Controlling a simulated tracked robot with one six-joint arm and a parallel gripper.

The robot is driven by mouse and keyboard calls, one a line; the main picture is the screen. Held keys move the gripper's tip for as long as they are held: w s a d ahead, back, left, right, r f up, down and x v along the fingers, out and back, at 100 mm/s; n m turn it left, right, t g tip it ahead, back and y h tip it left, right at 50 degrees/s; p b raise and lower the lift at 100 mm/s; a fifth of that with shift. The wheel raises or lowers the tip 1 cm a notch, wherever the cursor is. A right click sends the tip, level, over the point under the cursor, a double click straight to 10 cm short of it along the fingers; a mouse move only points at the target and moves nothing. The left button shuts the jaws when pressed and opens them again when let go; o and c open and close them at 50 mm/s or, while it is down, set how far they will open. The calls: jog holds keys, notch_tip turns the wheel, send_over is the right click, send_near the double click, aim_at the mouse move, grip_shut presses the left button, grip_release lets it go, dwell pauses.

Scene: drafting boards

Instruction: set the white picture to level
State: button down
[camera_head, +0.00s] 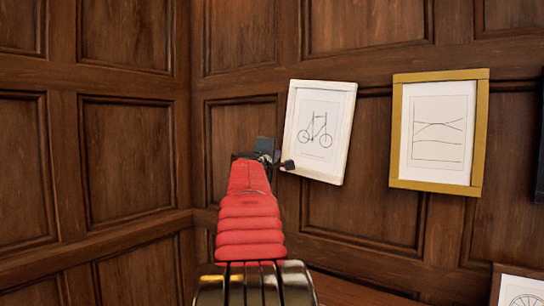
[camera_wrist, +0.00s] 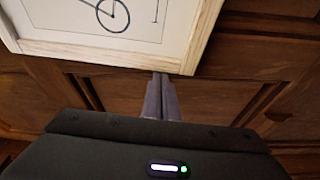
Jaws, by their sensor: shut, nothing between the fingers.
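The white picture (camera_head: 346,140) hangs on the wood-panelled wall, with a bicycle drawing inside a pale frame. It is tilted clockwise, its right side lower, compared with the gold picture beside it. My gripper (camera_head: 287,164) is shut and empty, and shows against the picture's lower left corner in the head view. In the wrist view the closed fingers (camera_wrist: 161,80) point at the white picture's lower frame edge (camera_wrist: 110,53), near its lower right corner. Whether the fingertips touch the frame I cannot tell. The upper part of the picture is outside the wrist view.
A gold-framed picture (camera_head: 484,130) hangs to the right with a clear gap. A dark frame (camera_head: 540,150) is cut off at the right edge. Another framed picture (camera_head: 520,286) shows at the lower right. The wall left of the white picture is bare panelling.

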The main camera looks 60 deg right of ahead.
jog(key=s, duration=0.1)
jog(key=s+f+n, duration=0.1)
jog(key=shift+s+a+f+y, duration=0.2)
jog(key=shift+s+f+y, duration=0.1)
dwell(0.3)
jog(key=shift+a, duration=0.1)
jog(key=s+a, duration=0.2)
jog(key=a, duration=1.1)
jog(key=shift+s+a, duration=0.2)
jog(key=shift+s, duration=0.1)
dwell(0.7)
